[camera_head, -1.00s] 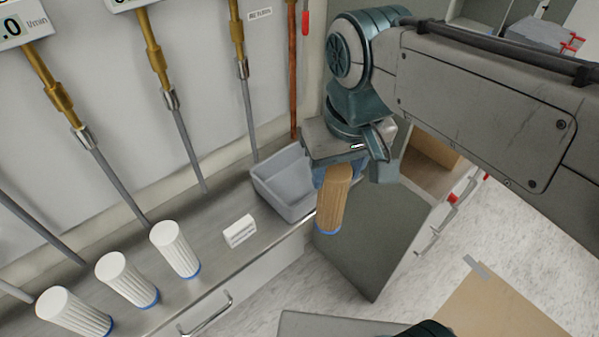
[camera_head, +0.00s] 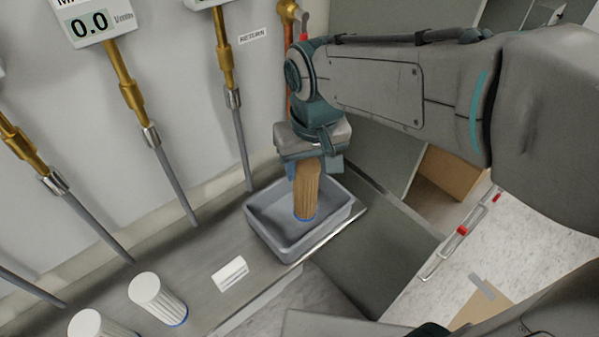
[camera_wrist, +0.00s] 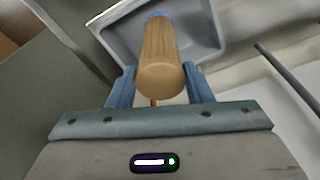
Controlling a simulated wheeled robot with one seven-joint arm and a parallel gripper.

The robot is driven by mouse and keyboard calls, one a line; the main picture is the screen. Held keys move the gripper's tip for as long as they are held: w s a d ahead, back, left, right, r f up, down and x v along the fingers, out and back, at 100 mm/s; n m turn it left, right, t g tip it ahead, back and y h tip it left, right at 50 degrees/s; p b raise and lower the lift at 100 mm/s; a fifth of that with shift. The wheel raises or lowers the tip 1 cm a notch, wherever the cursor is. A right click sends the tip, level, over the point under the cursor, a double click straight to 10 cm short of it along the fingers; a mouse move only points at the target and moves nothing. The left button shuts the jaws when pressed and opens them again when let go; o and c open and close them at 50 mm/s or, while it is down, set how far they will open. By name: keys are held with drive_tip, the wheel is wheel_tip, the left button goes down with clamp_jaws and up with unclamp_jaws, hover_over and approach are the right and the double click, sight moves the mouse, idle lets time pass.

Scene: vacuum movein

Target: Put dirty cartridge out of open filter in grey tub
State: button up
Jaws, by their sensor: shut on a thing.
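My gripper (camera_head: 306,160) is shut on the dirty cartridge (camera_head: 306,190), a brown ribbed cylinder with a blue lower rim. The cartridge hangs upright, in line with the inside of the grey tub (camera_head: 290,248) in the head view. I cannot tell whether its lower end touches the tub's floor. In the wrist view the cartridge (camera_wrist: 160,65) sits between the two blue fingers (camera_wrist: 160,88), with the tub (camera_wrist: 205,45) beyond it. The open filter is not seen in these frames.
The tub stands on a metal counter (camera_head: 200,275) below the pipes. A brown box (camera_head: 452,172) is at the right. Gauges and hoses line the wall behind.

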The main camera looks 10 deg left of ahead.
drive_tip(key=shift+w+a+f, duration=0.3)
drive_tip(key=shift+w+f, duration=0.05)
drive_tip(key=shift+f, duration=0.6)
drive_tip(key=shift+w+a+f, duration=0.3)
drive_tip(key=shift+w+f, duration=0.05)
drive_tip(key=shift+f, duration=0.6)
drive_tip(key=shift+w+a+f, duration=0.3)
drive_tip(key=shift+w+f, duration=0.05)
drive_tip(key=shift+f, duration=0.6)
drive_tip(key=shift+f, duration=0.25)
drive_tip(key=o, duration=1.4)
drive_tip(key=shift+r, duration=0.1)
drive_tip(key=shift+r, duration=0.1)
